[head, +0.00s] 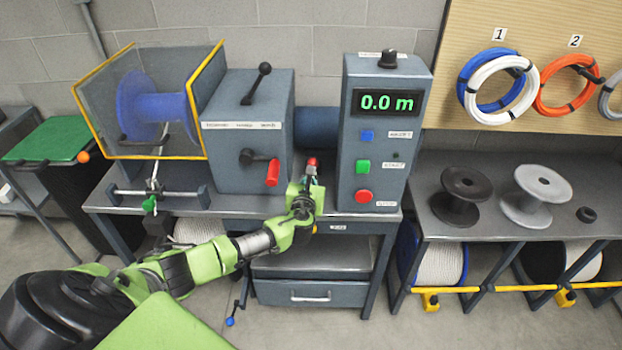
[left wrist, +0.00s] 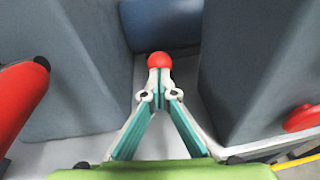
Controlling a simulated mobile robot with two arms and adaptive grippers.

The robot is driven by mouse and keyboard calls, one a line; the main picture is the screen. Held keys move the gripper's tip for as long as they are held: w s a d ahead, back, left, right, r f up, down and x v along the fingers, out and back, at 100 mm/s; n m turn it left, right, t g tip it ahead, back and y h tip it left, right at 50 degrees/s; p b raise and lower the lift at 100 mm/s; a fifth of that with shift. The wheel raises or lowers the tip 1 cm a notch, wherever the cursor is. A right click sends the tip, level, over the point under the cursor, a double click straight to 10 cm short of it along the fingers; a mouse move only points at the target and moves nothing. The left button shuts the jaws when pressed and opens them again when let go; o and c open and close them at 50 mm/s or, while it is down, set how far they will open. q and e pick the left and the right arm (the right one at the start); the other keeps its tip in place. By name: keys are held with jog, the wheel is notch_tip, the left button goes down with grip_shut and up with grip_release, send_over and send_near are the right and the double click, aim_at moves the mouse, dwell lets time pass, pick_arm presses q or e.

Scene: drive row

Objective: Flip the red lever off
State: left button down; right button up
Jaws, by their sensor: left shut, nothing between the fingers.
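A red ball knob (head: 311,161) shows between the grey gearbox housing (head: 228,150) and the control panel (head: 350,150). In the left wrist view the red knob (left wrist: 159,60) sits right at the fingertips; its stem is hidden by the fingers. A red handle (head: 273,173) on a black hub hangs down on the gearbox front; in the left wrist view this handle (left wrist: 20,95) is at the left edge. My left gripper (head: 311,174) is shut and empty, its fingertips (left wrist: 160,80) at the knob; I cannot tell if they touch it. My right gripper is not in view.
The panel has a display reading 0.0 m and blue, green and red buttons (head: 363,196). A black-knobbed lever (head: 257,83) tops the gearbox. A blue drum (head: 155,105) sits in a yellow-edged guard at left. Spools (head: 460,195) stand on the right bench.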

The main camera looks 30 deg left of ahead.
aim_at(312, 162)
pick_arm(q)
jog(key=w+r+p, duration=0.1)
jog(key=w+a+r+p, duration=0.1)
jog(key=r, duration=0.1)
jog(key=w+r+p, duration=0.1)
jog(key=r, duration=0.1)
jog(key=shift+a+r, duration=0.1)
jog(key=shift+a, duration=0.3)
jog(key=w+a+r+b, duration=0.1)
jog(key=w+a+r, duration=0.2)
jog(key=w, duration=0.3)
jog(key=shift+w+a+r, duration=0.25)
jog(key=shift+w+a, duration=0.15)
jog(key=shift+a, duration=0.15)
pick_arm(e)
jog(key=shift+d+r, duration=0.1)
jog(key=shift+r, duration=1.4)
